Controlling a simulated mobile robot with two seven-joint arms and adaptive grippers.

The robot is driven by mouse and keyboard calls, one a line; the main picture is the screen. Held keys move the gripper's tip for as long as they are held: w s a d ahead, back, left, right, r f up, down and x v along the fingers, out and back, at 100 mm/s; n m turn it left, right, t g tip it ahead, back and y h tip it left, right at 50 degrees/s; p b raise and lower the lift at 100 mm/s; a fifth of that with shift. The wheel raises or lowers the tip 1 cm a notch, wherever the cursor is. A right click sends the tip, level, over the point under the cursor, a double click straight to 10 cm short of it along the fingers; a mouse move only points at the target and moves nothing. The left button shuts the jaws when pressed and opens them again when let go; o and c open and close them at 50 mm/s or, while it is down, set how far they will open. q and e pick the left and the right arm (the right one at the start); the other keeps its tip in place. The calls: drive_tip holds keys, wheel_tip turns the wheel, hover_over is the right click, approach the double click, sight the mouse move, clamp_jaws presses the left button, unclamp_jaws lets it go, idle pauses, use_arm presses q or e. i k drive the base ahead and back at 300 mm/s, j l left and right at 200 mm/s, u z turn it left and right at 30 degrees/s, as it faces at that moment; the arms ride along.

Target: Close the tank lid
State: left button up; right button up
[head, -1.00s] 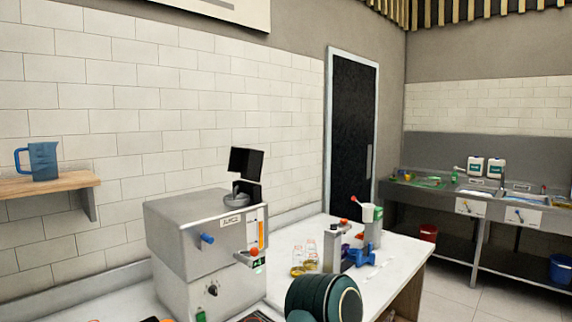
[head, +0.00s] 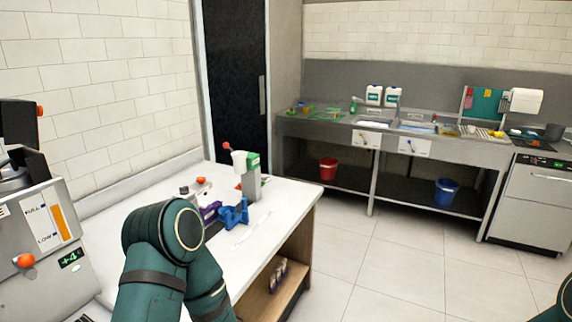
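The steel juicer (head: 30,265) stands at the left edge of the head view, partly cut off. It has a gauge marked FULL and LOW (head: 49,222), an orange knob (head: 25,261) and a small green display (head: 70,259). Above it a black panel (head: 18,115) stands raised over a round grey opening (head: 12,178), with a second dark piece below it. It looks like a lid standing open, but the cut-off view leaves this unsure. Neither of my grippers is in view. A green link of my arm shows in the lower middle, and another at the right edge.
The white counter (head: 110,222) holds a blue item (head: 234,214), a green-and-white device (head: 250,178) and small red-topped things. A sink bench (head: 300,130) stands behind, with red (head: 328,169) and blue (head: 446,191) buckets below. The tiled floor (head: 400,260) is clear.

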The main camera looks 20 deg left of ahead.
sight(19, 117)
drive_tip(key=i+l+u, duration=0.1)
drive_tip(key=i+u, duration=0.15)
drive_tip(key=u, duration=0.2)
drive_tip(key=i+l+u, duration=0.2)
drive_tip(key=u, duration=0.25)
drive_tip(key=i+l+u, duration=0.2)
drive_tip(key=u, duration=0.25)
drive_tip(key=i+l+u, duration=0.1)
drive_tip(key=l+u, duration=0.35)
drive_tip(key=i+l+u, duration=0.1)
drive_tip(key=l+u, duration=0.15)
drive_tip(key=u, duration=0.2)
drive_tip(key=l+u, duration=0.75)
drive_tip(key=k+l, duration=0.05)
drive_tip(key=l, duration=0.05)
